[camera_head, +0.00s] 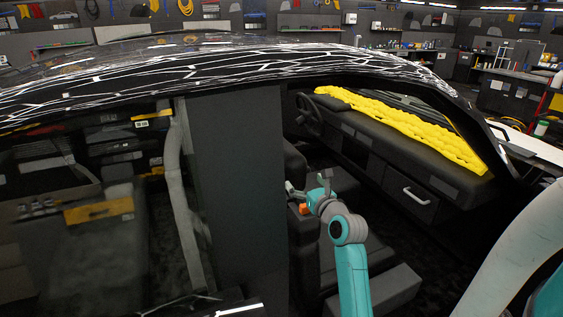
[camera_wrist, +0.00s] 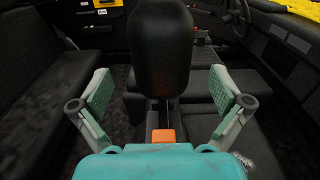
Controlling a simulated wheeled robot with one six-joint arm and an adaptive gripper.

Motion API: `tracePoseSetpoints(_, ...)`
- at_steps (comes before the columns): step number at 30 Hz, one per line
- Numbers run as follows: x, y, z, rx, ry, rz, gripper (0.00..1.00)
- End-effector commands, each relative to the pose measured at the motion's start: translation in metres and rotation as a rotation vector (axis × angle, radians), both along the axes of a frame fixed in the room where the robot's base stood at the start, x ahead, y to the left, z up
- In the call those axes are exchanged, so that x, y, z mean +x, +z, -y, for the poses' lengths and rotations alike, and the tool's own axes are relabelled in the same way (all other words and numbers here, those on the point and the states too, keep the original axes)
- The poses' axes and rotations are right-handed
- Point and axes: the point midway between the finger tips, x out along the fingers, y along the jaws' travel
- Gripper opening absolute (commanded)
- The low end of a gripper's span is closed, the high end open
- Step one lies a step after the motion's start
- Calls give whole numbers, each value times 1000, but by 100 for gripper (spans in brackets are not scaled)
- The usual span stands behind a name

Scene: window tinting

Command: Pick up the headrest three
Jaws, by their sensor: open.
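A black rounded headrest (camera_wrist: 161,48) stands upright in the upper middle of the wrist view, with a seat back below and behind it. My gripper (camera_wrist: 160,92) is open, its two green-padded fingers spread wide to the left and right of the headrest's lower part. The pads look apart from the headrest, with a gap on both sides. In the head view my gripper (camera_head: 310,190) reaches inside the car beside the dark front seat. There I cannot clearly pick out the headrest against the dark seats. No number shows on it.
The dark door pillar (camera_head: 238,185) and the car roof (camera_head: 200,75) bound the opening. The dashboard (camera_head: 380,140) carries a yellow quilted cover (camera_head: 405,125), with the steering wheel (camera_head: 308,115) at its left. A dark bench seat (camera_wrist: 45,95) lies at the left in the wrist view.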

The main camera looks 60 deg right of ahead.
Motion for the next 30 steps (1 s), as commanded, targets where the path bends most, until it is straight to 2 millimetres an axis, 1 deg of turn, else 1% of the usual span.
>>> tracePoseSetpoints(1, 8, 1, 4, 0, 2, 0, 100)
tracePoseSetpoints(3, 16, 1, 9, -1, 2, 1, 100)
tracePoseSetpoints(11, 30, 1, 18, 0, 1, 0, 100)
tracePoseSetpoints(18, 57, 2, 37, -1, 2, 1, 100)
tracePoseSetpoints(21, 65, 1, 42, 0, 2, 0, 100)
tracePoseSetpoints(24, 69, 1, 44, 0, 1, 0, 100)
tracePoseSetpoints(30, 69, 1, 44, -1, 1, 1, 100)
